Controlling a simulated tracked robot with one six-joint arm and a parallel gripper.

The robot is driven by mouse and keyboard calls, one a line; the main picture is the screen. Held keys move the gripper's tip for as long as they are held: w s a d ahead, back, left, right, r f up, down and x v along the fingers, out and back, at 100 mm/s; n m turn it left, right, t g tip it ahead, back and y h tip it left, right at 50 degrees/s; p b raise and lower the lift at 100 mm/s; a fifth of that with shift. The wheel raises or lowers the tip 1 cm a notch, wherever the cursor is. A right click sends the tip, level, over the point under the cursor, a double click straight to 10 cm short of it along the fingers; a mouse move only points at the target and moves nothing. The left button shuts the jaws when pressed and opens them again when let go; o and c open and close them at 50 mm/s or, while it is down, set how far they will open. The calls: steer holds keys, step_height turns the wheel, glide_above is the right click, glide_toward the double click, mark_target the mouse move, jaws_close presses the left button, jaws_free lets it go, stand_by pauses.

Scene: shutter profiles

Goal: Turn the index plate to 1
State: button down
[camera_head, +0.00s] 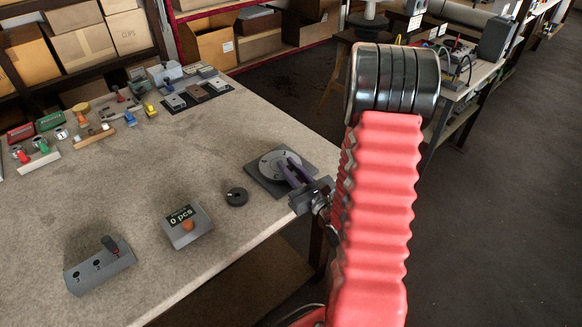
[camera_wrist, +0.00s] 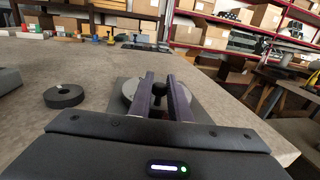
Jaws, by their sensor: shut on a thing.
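The index plate (camera_head: 268,166) is a round light-grey disc on a dark square base at the table's right edge. In the wrist view the disc (camera_wrist: 129,88) shows on both sides of my fingers. My gripper (camera_head: 286,164) reaches over the plate from the right. In the wrist view its two purple-grey fingers (camera_wrist: 160,79) are shut on a dark knob (camera_wrist: 158,88) on the plate. The fingers hide part of the disc, and I cannot read its numbers or its setting.
A black ring (camera_head: 236,197) lies left of the plate. A grey counter box (camera_head: 187,226) reading "0 pcs" and a grey switch block (camera_head: 99,268) stand nearer the front. Several small tools and parts lie at the far left. The middle of the table (camera_head: 180,150) is clear.

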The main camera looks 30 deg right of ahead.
steer(key=shift+r, duration=0.1)
stand_by(0.3)
steer(key=c, duration=1.7)
jaws_free()
steer(key=shift+o, duration=0.2)
